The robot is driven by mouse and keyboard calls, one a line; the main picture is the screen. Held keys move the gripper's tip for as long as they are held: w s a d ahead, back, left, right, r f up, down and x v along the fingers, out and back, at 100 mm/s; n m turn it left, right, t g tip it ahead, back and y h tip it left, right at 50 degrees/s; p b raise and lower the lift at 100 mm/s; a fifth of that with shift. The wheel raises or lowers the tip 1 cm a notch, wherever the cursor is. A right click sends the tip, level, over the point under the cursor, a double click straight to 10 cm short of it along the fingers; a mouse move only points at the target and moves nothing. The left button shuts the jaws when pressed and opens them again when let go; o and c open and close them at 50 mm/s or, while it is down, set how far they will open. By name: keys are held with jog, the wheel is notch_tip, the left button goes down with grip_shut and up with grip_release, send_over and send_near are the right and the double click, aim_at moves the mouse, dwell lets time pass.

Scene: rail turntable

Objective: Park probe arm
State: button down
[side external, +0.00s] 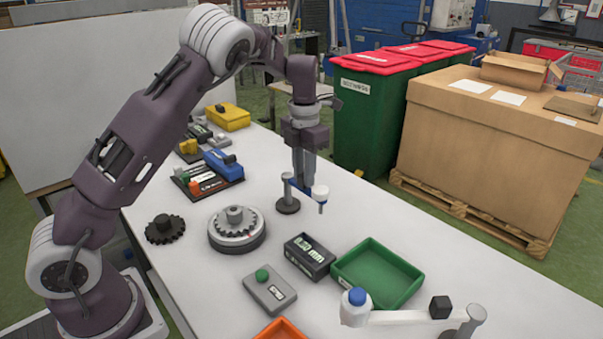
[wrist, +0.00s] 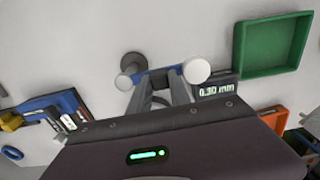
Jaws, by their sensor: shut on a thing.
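The probe arm (wrist: 181,69) is a short blue bar between a grey post and a round white probe head (side external: 320,193). Its post (side external: 287,193) stands on a dark round base on the table, and also shows in the wrist view (wrist: 130,66). My gripper (side external: 304,187) is shut on the blue bar between post and head; in the wrist view its fingers (wrist: 160,80) partly hide the bar. The turntable (side external: 237,240), with a toothed gear on top, stands to the left of the probe arm and apart from it. A black readout box (side external: 309,256) is nearer the camera.
A green tray (side external: 348,269) lies right of the readout. A grey box with a green button (side external: 270,290) and an orange tray (side external: 281,331) are in front. A white swing arm (side external: 400,317) occupies the front right. A loose dark gear (side external: 165,229) lies left of the turntable.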

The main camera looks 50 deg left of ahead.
jog(key=shift+w+r, duration=0.1)
jog(key=shift+w, duration=0.05)
dwell(0.3)
jog(key=c, duration=1.5)
grip_release()
notch_tip(320, 180, up, 7)
